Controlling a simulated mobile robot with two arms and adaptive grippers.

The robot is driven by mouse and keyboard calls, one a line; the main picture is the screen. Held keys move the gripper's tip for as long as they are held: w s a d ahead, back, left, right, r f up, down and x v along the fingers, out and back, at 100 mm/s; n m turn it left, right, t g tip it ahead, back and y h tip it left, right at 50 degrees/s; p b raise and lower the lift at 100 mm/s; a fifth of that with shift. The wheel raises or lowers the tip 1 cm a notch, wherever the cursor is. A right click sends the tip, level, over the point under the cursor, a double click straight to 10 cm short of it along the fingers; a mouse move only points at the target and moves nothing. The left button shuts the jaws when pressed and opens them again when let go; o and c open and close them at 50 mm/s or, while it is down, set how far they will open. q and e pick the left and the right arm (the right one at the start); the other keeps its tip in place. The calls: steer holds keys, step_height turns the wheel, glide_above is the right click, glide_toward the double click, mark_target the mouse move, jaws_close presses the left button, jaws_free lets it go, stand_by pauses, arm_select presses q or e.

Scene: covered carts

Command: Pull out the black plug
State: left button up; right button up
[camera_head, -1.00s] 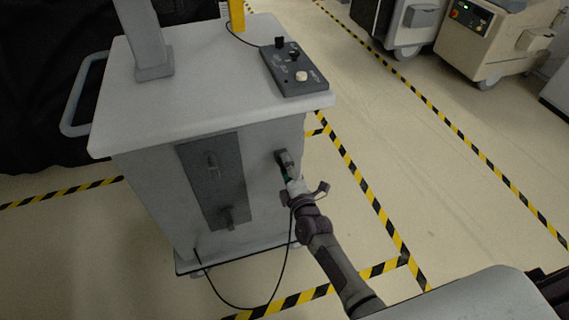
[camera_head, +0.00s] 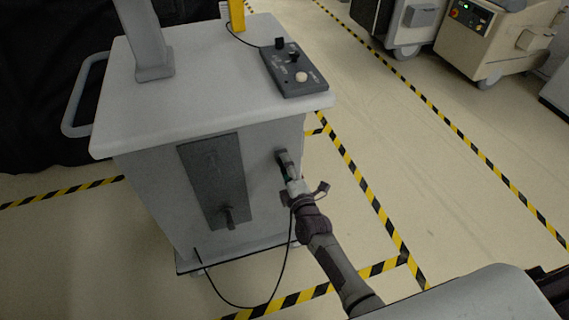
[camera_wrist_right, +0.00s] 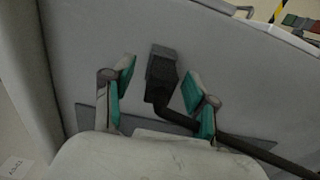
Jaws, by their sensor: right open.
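The black plug (camera_head: 282,156) sits on the side of the grey cart (camera_head: 150,185), right of a dark panel. In the right wrist view the plug (camera_wrist_right: 161,76) stands out from the cart wall, and its black cable runs to the lower right. My right gripper (camera_head: 288,172) is at the plug in the head view. In the right wrist view the gripper (camera_wrist_right: 158,78) is open, with one green-padded finger on each side of the plug and gaps on both sides. My left gripper is not in view.
A dark panel (camera_head: 203,180) with a small handle is on the cart's side. A control box (camera_head: 292,75) lies on the cart top. A thin black cable (camera_head: 283,275) loops near the floor. Other carts (camera_head: 487,40) stand at the back right, with open floor between.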

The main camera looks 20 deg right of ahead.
jaws_close()
steer(key=shift+s, duration=0.1)
steer(key=shift+s+d+p, duration=0.1)
steer(key=shift+s+p, duration=1.8)
steer(key=shift+s, duration=1.05)
